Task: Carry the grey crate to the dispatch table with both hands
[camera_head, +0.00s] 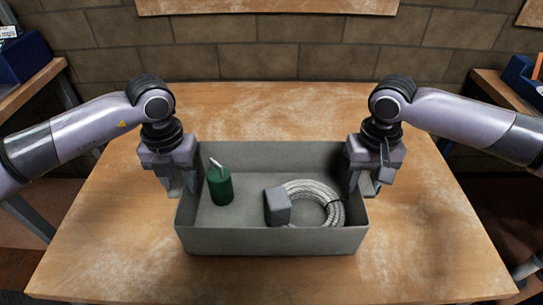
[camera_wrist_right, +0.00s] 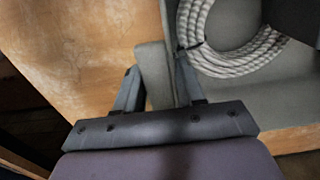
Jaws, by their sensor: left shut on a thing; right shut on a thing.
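The grey crate (camera_head: 272,241) is upright on or just above a wooden table (camera_head: 110,240); I cannot tell if it touches. It holds a green bottle (camera_head: 220,187) with a pale spout, a grey block (camera_head: 277,207) and a coil of pale rope (camera_head: 325,198). My left gripper (camera_head: 183,188) is shut on the crate's left wall. My right gripper (camera_head: 363,185) is shut on its right wall. In the right wrist view my right gripper (camera_wrist_right: 158,90) has the crate wall (camera_wrist_right: 153,72) between its fingers, and the rope coil (camera_wrist_right: 235,55) shows inside.
The wooden tabletop around the crate is bare. A brick wall (camera_head: 270,50) stands behind it. Side tables with blue bins stand at the far left (camera_head: 25,58) and far right (camera_head: 522,80).

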